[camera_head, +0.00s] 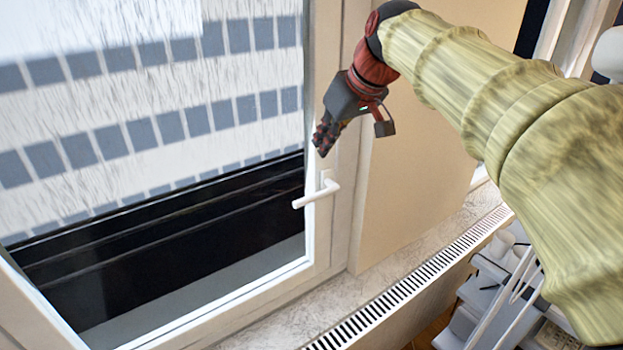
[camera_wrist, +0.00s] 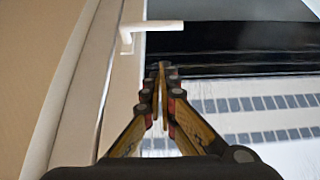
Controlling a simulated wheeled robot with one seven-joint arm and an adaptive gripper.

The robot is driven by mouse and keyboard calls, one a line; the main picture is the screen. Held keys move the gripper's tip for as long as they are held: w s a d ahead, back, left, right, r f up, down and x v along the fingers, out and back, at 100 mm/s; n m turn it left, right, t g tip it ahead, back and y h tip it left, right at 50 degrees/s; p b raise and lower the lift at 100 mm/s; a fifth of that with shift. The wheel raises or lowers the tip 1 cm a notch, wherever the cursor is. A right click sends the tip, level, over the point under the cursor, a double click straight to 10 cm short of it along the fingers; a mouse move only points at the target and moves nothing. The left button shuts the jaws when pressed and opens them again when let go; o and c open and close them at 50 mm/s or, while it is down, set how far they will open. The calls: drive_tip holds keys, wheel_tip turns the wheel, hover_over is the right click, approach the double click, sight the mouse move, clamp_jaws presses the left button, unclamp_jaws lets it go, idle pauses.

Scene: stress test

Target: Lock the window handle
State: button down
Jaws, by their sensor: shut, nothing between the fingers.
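The white window handle (camera_head: 318,194) sits on the right upright of the white window frame (camera_head: 318,245). Its lever lies nearly level and points left over the glass in the head view. In the wrist view the handle (camera_wrist: 148,30) shows at the top, with its lever pointing right. My gripper (camera_head: 323,145) is shut and empty, just above the handle in the head view. In the wrist view the fingertips (camera_wrist: 162,66) meet close to the handle, with a visible gap between them and it.
A stone sill with a slotted grille (camera_head: 410,268) runs below the window. A beige wall panel (camera_head: 415,190) stands right of the frame. Grey-white objects (camera_head: 495,290) stand at the lower right below the sill. The space left of the handle, before the glass, is clear.

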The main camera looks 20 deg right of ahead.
drive_tip(key=p, duration=0.1)
hover_over(311, 196)
drive_tip(key=f, duration=1)
drive_tip(key=shift+w+d+f, duration=0.1)
drive_tip(key=shift+w+f, duration=0.25)
drive_tip(key=shift+f, duration=0.05)
drive_tip(key=shift+s+f, duration=0.25)
drive_tip(key=shift+f, duration=0.3)
drive_tip(key=shift+w+f, duration=0.1)
drive_tip(key=shift+f, duration=0.1)
drive_tip(key=shift+f, duration=0.1)
drive_tip(key=shift+f+h+b, duration=0.1)
drive_tip(key=shift+h+b, duration=0.2)
